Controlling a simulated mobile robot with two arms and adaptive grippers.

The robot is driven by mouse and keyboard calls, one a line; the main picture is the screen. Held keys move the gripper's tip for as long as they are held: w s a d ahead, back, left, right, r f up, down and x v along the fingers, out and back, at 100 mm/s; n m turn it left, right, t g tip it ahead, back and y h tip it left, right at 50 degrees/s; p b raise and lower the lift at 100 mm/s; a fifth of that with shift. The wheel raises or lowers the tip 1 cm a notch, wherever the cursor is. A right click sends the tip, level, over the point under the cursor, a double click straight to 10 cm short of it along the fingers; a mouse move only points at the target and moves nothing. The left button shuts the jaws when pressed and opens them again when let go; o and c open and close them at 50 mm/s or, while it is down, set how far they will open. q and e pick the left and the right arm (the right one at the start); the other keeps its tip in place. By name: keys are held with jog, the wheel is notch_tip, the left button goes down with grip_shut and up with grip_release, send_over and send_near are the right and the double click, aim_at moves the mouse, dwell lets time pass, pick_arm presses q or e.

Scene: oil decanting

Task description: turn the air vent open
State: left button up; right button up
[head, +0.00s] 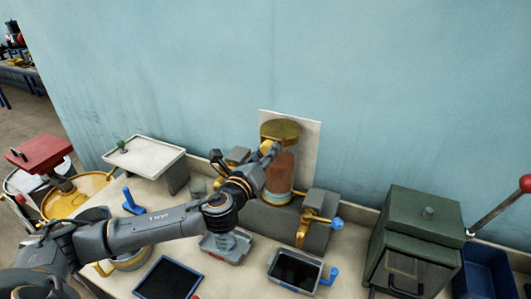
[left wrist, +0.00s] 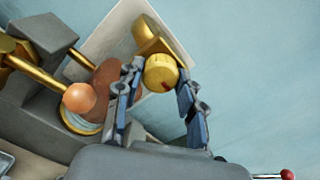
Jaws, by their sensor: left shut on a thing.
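The air vent is a yellow round knob with a small red mark (left wrist: 161,73), on the brass top (head: 280,130) of the decanting vessel. The vessel's red-brown body (head: 281,172) also shows in the left wrist view (left wrist: 103,79). My left gripper (head: 269,150) reaches the top of the vessel from the left and front. In the left wrist view, its blue-padded fingers (left wrist: 160,90) stand on either side of the knob and are shut on it. The gripper partly hides the knob in the head view. My right gripper is not in view.
A grey block with a brass valve and blue handle (head: 317,217) stands right of the vessel. A green box (head: 415,235) stands right; a white raised tray (head: 145,156) stands left.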

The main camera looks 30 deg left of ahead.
pick_arm(q)
jog(key=o, duration=1.2)
jog(key=s, duration=1.2)
jog(key=shift+d, duration=0.3)
jog(key=shift+f, duration=0.15)
